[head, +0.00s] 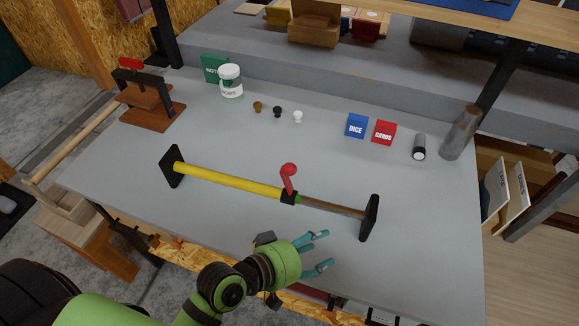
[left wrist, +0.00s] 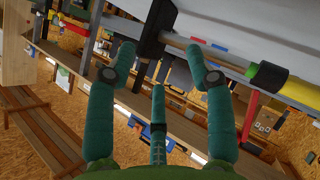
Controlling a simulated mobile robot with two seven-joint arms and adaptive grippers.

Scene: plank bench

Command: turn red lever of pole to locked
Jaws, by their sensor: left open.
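The pole lies across the grey bench in the head view, with a yellow tube (head: 225,183), a thinner brown rod (head: 335,207) and black end pads (head: 172,166) (head: 371,217). Its red lever (head: 288,178) sticks up from the black collar (head: 289,197), angled away from the pole; a green band shows beside the collar. My left gripper (head: 322,250) is open and empty, in front of the rod and right of the lever, apart from both. In the left wrist view, the open fingers (left wrist: 160,50) frame an end pad (left wrist: 157,25); the red lever (left wrist: 250,115) shows at right. My right gripper is not seen.
Small pegs (head: 277,112), a white jar (head: 230,82) and a brown press (head: 146,100) are farther back. The bench around the lever is clear.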

